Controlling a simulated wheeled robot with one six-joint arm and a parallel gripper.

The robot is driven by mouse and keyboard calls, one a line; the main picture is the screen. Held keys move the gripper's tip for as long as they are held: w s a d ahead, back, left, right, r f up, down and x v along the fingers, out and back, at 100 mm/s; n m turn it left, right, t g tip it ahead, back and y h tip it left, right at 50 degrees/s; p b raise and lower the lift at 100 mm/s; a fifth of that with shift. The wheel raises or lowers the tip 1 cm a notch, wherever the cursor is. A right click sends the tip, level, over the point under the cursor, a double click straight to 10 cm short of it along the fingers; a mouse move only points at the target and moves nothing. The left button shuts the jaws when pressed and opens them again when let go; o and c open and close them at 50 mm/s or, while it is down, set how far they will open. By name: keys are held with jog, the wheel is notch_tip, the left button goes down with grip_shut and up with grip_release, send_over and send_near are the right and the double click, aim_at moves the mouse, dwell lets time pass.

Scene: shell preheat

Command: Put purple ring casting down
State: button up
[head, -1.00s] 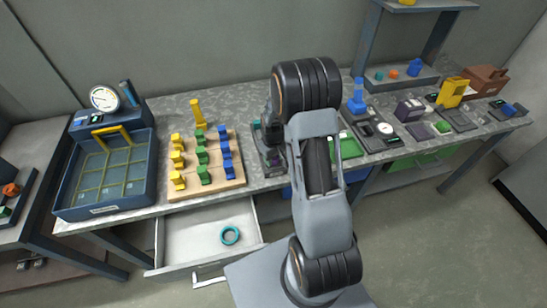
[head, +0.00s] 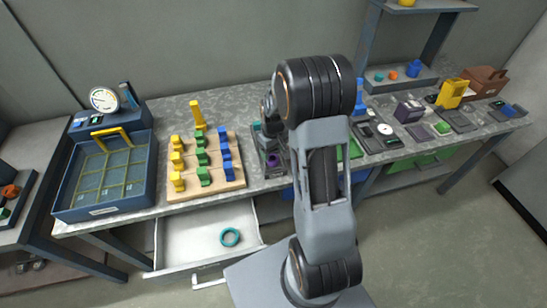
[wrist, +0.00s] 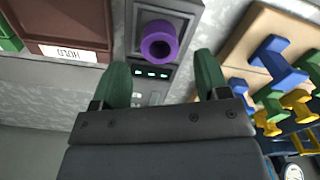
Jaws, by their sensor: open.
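The purple ring casting (wrist: 159,44) sits on a grey fixture (wrist: 143,20) with a small lit panel, in the wrist view. It also shows small in the head view (head: 273,160), on the bench just left of my arm. My gripper (wrist: 161,64) is open, its two green fingers spread apart with nothing between them. The ring lies beyond the fingertips, roughly centred between them and apart from both. In the head view my arm covers part of the fixture.
A pegboard (head: 233,183) with yellow, green and blue pieces stands left of the fixture. A brown bin (wrist: 68,22) labelled HOLD is on its other side. A blue gridded tray (head: 65,195) is farther left.

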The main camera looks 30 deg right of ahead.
jog(key=s+a+r+t, duration=0.1)
jog(key=s+a+r, duration=0.15)
jog(key=r, duration=0.45)
jog(key=s+a+r+t, duration=0.1)
jog(key=s+a+r, duration=0.15)
jog(key=r, duration=0.55)
jog(key=s+a+r+m+t, duration=0.1)
jog(key=s+a+r, duration=0.1)
jog(key=s, duration=0.3)
jog(key=s+a+r+m+t, duration=0.1)
jog(key=s+a, duration=0.1)
jog(key=s, duration=0.3)
jog(key=shift+s+r, duration=0.35)
jog(key=shift+s, duration=0.05)
